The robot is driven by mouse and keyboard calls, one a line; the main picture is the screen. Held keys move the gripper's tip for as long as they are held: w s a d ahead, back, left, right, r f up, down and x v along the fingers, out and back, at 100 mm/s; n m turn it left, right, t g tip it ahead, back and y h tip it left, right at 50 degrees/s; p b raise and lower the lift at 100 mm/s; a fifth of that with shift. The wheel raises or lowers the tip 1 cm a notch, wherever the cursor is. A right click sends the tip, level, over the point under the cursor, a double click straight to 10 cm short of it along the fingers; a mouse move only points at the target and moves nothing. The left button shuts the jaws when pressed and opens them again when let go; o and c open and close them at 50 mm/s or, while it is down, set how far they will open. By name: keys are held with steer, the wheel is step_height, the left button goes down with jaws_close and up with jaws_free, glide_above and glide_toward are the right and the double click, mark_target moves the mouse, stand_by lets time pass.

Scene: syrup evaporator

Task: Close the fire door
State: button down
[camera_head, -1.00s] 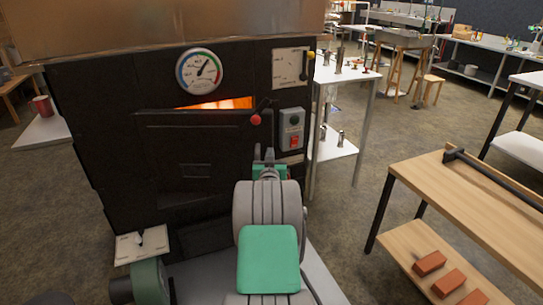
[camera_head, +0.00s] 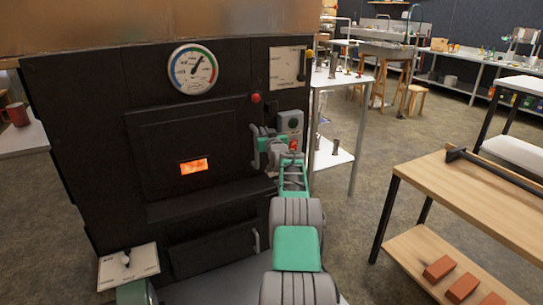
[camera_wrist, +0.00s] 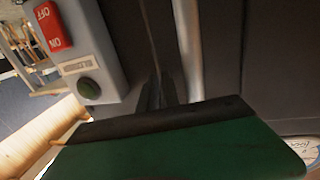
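The fire door (camera_head: 165,145) is the black panel on the front of the dark evaporator firebox. It stands flush or nearly flush with the front; I cannot tell whether a small gap is left. Its small window (camera_head: 194,166) glows orange. A red knob (camera_head: 256,98) is above its upper right corner. My gripper (camera_head: 264,147) is at the door's right edge, beside the switch box. The wrist view shows its green and dark body close up, with a pale vertical bar (camera_wrist: 188,45) beyond, possibly the door handle. The fingertips and their gap are not clearly visible.
The grey switch box (camera_head: 290,128) with its red rocker (camera_wrist: 52,27) is very close to my gripper. A round gauge (camera_head: 193,69) is above the door. A white table (camera_head: 340,83) stands behind right, and a wooden bench (camera_head: 470,195) at the right. Floor between them is free.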

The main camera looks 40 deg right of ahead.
steer(key=s+d+v, duration=0.1)
steer(key=d+v, duration=0.2)
steer(key=v, duration=1.1)
steer(key=w+a+r+n+g+y+p, duration=0.15)
steer(key=a+r+p, duration=0.35)
steer(key=a, duration=0.5)
steer(key=w+a+r+n+g+y+p, duration=0.1)
steer(key=w+a+r+y+p, duration=0.3)
steer(key=a, duration=0.5)
steer(key=s+a+r+n+g+y+p, duration=0.1)
steer(key=s+a+r+p, duration=0.2)
steer(key=a, duration=0.4)
steer(key=s+a+r+n+g+y+p, duration=0.1)
steer(key=s+a+r+g+p, duration=0.1)
steer(key=a+p, duration=0.4)
steer(key=s+a+r+g+p, duration=0.2)
steer(key=s+a+p, duration=0.3)
steer(key=s+a, duration=0.4)
steer(key=s+a+r+n+g+p, duration=0.1)
steer(key=s+a+g+p, duration=0.4)
steer(key=s+a, duration=0.5)
steer(key=s+r+y+p, duration=0.1)
steer(key=s, duration=0.6)
steer(key=shift+r, duration=0.2)
